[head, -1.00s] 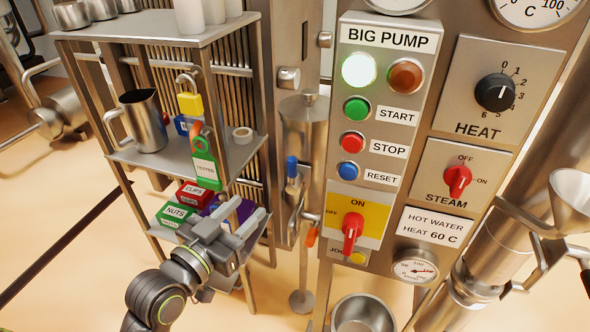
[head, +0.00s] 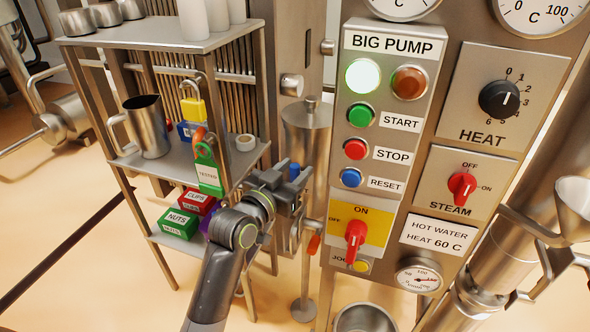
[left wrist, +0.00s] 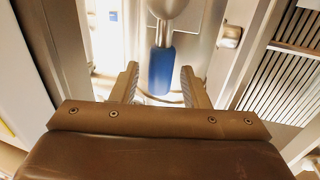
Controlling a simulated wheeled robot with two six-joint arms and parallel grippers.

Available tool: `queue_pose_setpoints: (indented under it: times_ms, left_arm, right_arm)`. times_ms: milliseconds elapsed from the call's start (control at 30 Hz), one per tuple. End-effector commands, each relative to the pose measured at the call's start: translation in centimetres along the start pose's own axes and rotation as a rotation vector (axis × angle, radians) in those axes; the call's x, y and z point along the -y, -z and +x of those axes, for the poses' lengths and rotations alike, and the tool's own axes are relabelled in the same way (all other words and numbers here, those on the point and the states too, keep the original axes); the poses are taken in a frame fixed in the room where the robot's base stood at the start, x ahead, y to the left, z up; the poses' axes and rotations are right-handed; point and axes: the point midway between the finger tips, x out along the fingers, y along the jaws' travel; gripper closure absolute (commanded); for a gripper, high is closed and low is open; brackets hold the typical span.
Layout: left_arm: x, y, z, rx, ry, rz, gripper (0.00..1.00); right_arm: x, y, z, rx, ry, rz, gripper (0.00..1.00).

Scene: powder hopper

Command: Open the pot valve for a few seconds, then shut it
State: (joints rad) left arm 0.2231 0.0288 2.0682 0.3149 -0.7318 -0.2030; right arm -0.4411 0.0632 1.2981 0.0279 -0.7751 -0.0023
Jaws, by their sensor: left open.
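The steel pot (head: 308,128) stands between the shelf rack and the control panel. Its valve has a blue handle (head: 294,171), mostly hidden behind my left gripper (head: 294,190) in the head view. In the left wrist view the blue handle (left wrist: 161,70) points down, beneath a round metal part. It lies between the two finger lines of my left gripper (left wrist: 160,82), a little beyond the tips. The gripper is open and empty, and I see no contact with the handle. My right gripper is not in view.
The control panel (head: 345,130) with buttons and red switches stands close to the right of the gripper. The shelf rack (head: 185,165) with a jug, padlock, tag and bins is to the left. An orange handle (head: 314,243) hangs below the valve.

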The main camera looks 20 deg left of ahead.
Motion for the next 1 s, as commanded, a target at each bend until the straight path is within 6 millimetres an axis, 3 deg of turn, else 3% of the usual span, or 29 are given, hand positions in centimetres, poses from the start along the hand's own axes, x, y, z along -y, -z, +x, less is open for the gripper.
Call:
queue_pose_setpoints:
  times_ms: [400, 700, 1000]
  left_arm:
    - [-0.02, 0.02, 0.71, 0.000, 0.000, -0.001, 0.60]
    - [-0.01, 0.02, 0.69, 0.000, 0.000, -0.001, 0.99]
    - [0.04, 0.03, 0.67, -0.001, 0.000, -0.005, 1.00]
  right_arm:
    - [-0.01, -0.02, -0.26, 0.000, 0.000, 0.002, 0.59]
    - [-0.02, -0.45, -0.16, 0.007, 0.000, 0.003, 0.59]
    - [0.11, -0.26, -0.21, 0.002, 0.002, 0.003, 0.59]
